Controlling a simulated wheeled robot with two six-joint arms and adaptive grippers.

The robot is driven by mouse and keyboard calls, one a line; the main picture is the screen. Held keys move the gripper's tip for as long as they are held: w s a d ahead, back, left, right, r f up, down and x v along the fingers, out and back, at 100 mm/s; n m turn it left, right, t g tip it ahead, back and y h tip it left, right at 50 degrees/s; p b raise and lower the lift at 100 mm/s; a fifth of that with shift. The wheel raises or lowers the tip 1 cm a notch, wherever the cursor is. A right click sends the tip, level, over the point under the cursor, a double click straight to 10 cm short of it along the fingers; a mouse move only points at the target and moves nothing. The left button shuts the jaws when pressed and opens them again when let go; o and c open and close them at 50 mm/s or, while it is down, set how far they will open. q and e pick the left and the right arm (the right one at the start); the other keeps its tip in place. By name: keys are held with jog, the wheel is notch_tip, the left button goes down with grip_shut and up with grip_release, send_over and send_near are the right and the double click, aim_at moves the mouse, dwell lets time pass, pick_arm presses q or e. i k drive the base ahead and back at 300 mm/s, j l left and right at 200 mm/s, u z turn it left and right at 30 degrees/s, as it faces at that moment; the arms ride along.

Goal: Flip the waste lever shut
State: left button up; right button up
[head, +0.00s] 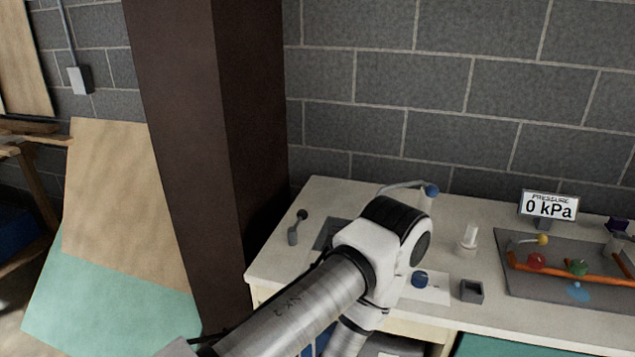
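A small lever (298,224) with a dark round knob and a grey base stands at the left end of the pale counter, beside a dark recess (329,234). The knob leans up and to the right of the base. I see no label on it, so I cannot confirm that it is the waste lever. One arm of mine comes in from the lower left and bends in front of the counter, covering part of the recess. No gripper fingers show. My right arm does not show either.
A grey tray (540,286) at right holds an orange pipe (548,265), yellow, red and green knobs and a blue puddle. A pressure display (548,205) reads 0 kPa. A blue-tipped spout (432,190) stands behind my arm. A brown post (245,130) borders the counter's left.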

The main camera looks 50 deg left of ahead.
aim_at(302, 216)
jog(key=u, duration=1.6)
jog(key=i+j+z, duration=0.2)
jog(key=i+j, duration=0.1)
jog(key=j, duration=0.05)
